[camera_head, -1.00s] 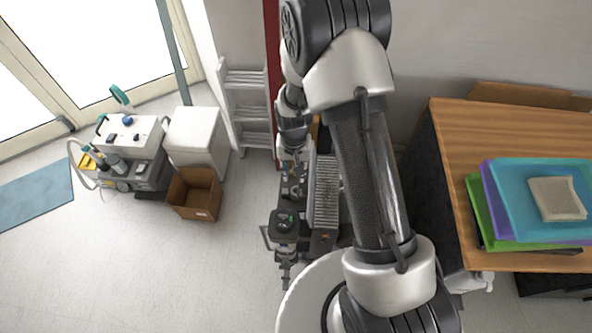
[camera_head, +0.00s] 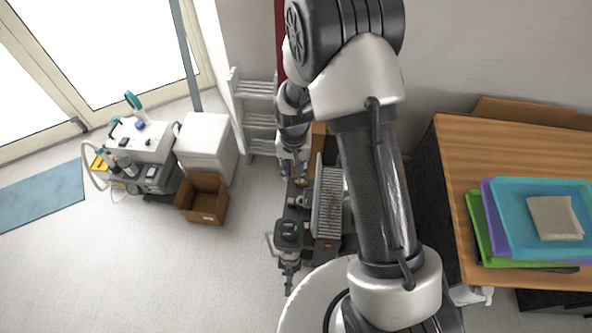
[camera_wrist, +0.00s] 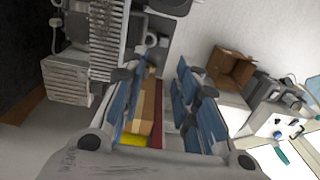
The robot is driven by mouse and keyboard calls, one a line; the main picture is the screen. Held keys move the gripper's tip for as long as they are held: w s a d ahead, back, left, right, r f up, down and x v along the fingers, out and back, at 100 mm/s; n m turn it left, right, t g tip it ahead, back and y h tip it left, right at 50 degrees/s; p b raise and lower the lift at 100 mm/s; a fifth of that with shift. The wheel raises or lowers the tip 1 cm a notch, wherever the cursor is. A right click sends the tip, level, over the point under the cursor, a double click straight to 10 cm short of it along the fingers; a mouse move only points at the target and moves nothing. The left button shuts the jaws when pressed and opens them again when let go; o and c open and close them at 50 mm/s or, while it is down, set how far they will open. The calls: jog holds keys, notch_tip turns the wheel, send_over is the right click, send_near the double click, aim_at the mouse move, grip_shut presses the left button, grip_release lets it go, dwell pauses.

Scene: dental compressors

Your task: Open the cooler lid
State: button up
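The cooler is most likely the white box (camera_head: 207,137) on the floor at left in the head view. Its flat white top looks shut. My gripper (camera_head: 299,177) is to the right of it, in front of the ladder and above dark equipment, well apart from the white box. In the wrist view, my gripper's two fingers with blue sides (camera_wrist: 160,78) stand apart with a gap between them, and nothing is clearly held. A pale surface beside the right finger may be part of the white box, but I cannot tell.
An open cardboard box (camera_head: 203,199) stands in front of the white box. A cart with bottles and a hose (camera_head: 143,155) is left of it. A wooden desk (camera_head: 450,180) with trays is at right. Floor at front left is clear.

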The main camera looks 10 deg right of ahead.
jog(key=r+p, duration=0.1)
jog(key=r, duration=0.1)
jog(key=a+r+p, duration=0.1)
jog(key=r+p, duration=0.1)
jog(key=r, duration=0.1)
jog(key=shift+w+a, duration=0.15)
jog(key=shift+w, duration=0.05)
jog(key=shift+r, duration=0.1)
dwell(0.6)
notch_tip(320, 180, up, 12)
dwell(0.5)
dwell(0.3)
